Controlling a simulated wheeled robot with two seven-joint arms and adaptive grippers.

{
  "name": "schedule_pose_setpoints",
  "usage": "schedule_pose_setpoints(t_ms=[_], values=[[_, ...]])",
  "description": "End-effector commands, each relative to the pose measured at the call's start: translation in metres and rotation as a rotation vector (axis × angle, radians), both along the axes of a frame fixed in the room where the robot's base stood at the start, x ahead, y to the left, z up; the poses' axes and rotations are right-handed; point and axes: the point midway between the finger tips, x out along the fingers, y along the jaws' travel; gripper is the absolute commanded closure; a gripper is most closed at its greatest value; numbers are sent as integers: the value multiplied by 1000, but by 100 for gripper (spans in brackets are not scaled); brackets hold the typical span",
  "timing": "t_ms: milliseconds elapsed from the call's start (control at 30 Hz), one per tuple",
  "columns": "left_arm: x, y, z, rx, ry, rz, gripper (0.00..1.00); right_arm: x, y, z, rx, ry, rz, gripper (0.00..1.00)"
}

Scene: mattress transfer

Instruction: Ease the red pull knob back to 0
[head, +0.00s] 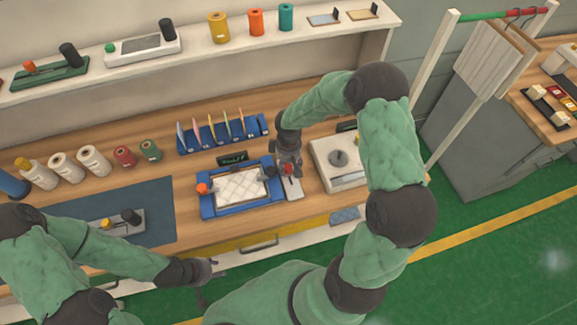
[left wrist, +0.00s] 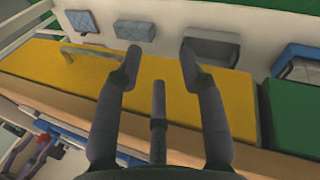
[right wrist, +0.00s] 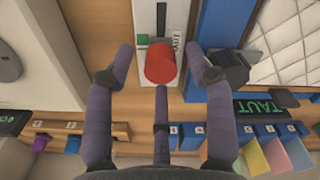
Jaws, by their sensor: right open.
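The red pull knob (right wrist: 160,62) stands on a narrow pale plate (right wrist: 173,40) with a dark slot and a green mark. In the head view the knob (head: 288,169) is just right of the blue-framed quilted pad (head: 240,187). My right gripper (right wrist: 160,64) is open, with its fingertips on either side of the knob, apart from it. In the head view this gripper (head: 288,166) hangs over the plate. My left gripper (left wrist: 160,60) is open and empty; in the head view it (head: 212,268) is near the table's front edge. The scale's figures are not readable.
A grey-white device with a round dial (head: 338,158) stands right of the plate. A blue rack (head: 222,133) of coloured cards stands behind the pad. A black "TAUT" sign (right wrist: 264,105) is close to my right fingers. A yellow drawer front (left wrist: 190,95) faces my left gripper.

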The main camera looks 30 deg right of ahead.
Motion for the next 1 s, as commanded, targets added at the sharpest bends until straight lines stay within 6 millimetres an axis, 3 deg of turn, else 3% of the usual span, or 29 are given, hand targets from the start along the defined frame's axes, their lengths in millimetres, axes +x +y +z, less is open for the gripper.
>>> schedule_pose_setpoints(t_ms=[400, 467, 600, 800, 1000], values=[[0, 0, -1, 0, 0, 0, 60, 0, 0, -8, -1, -1, 0, 46], [0, 0, -1, 0, 0, 0, 60, 0, 0, -8, -1, 0, 0, 60], [0, 0, -1, 0, 0, 0, 60, 0, 0, -8, 0, 0, 0, 99], [0, 0, -1, 0, 0, 0, 60, 2, -1, -9, -1, 0, 0, 100], [0, 0, -7, 0, 0, 0, 60, 31, -8, -10, -1, -3, 0, 100]])
